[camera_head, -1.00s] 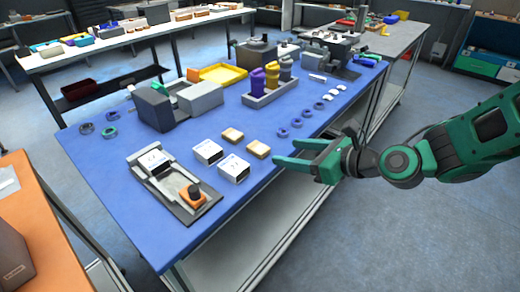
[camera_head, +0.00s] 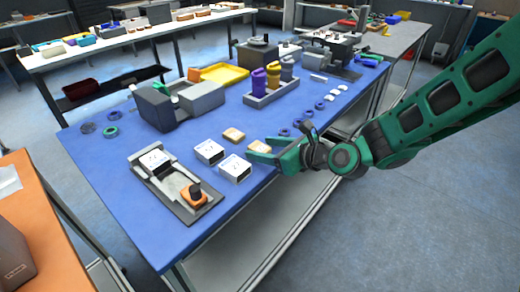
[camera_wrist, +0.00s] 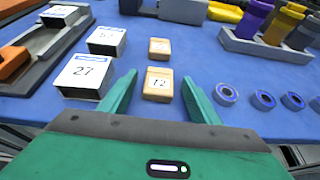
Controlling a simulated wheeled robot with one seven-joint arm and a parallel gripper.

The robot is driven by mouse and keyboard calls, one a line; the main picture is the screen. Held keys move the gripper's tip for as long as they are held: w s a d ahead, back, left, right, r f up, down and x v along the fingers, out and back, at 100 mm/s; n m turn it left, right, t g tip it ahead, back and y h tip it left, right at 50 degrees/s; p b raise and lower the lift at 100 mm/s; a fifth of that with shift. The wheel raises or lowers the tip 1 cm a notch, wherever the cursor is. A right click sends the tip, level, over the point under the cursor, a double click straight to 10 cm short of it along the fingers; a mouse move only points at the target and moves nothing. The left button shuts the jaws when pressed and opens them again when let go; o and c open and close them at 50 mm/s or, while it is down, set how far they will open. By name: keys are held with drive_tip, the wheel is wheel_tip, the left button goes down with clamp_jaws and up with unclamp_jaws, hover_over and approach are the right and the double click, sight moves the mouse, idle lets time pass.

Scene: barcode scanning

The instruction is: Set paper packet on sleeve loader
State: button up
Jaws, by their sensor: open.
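Two small tan packets with printed labels, likely the paper packets, lie on the blue bench top. The nearer packet (camera_wrist: 158,88) lies between the spread fingers of my gripper (camera_wrist: 159,77) in the wrist view. I cannot tell whether the fingers touch it; in the head view my gripper (camera_head: 255,154) mostly hides it. The farther packet (camera_head: 233,135) lies beyond the fingertips and also shows in the wrist view (camera_wrist: 160,48). My gripper is open. A grey device with an orange block, likely the sleeve loader (camera_head: 178,188), stands at the bench's front left.
Two white labelled boxes (camera_head: 209,151) (camera_head: 235,168) stand between the packets and the grey device; another white box (camera_head: 154,159) sits on its far end. Blue rings (camera_wrist: 263,100) lie right of my gripper. A rack of bottles (camera_head: 272,90) stands farther back.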

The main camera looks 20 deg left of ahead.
drive_tip(key=shift+c, duration=0.4)
drive_tip(key=c, duration=1.2)
drive_tip(key=shift+r, duration=0.15)
